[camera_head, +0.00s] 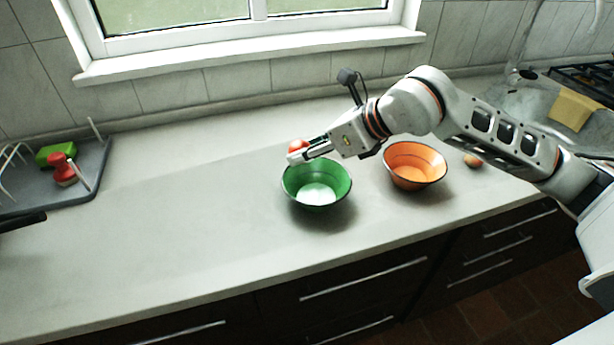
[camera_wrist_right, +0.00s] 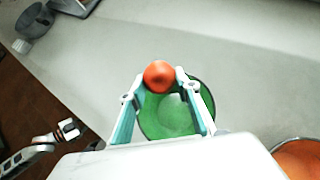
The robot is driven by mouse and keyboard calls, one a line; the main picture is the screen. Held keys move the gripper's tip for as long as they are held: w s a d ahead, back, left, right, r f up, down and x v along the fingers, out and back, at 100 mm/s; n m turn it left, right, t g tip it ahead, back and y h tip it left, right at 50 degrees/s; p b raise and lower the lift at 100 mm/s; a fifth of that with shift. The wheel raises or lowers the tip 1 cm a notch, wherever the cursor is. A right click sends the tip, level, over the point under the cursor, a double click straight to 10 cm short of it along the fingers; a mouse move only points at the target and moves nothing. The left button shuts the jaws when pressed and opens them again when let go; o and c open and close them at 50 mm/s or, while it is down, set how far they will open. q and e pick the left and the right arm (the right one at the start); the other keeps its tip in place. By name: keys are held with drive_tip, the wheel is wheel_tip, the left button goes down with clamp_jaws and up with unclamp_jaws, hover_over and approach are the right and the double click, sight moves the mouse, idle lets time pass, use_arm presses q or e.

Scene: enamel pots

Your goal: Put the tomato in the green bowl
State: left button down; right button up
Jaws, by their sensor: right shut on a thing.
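The red tomato (camera_head: 298,146) is held at the tips of my right gripper (camera_head: 302,152). In the right wrist view the tomato (camera_wrist_right: 159,76) sits between the two fingers, with the green bowl below and behind it. The green bowl (camera_head: 318,190) stands upright on the counter, and its visible inside looks empty. In the head view the tomato appears just above the bowl's back rim. My left gripper (camera_wrist_right: 68,130) shows small at the lower left of the right wrist view, away from the bowl; its jaws are too small to read.
An orange bowl (camera_head: 414,168) stands right of the green one, with a small round orange-brown item (camera_head: 472,161) beyond it. A grey dish tray (camera_head: 98,160) holds a green item and a red-topped item at the left. The counter between tray and green bowl is clear.

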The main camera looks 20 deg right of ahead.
drive_tip(key=shift+f, duration=3.6)
drive_tip(key=shift+f+b, duration=0.45)
drive_tip(key=shift+f, duration=0.1)
drive_tip(key=o, duration=0.8)
drive_tip(key=shift+o, duration=0.2)
drive_tip(key=shift+r, duration=0.2)
drive_tip(key=shift+r, duration=0.3)
drive_tip(key=v, duration=1.2)
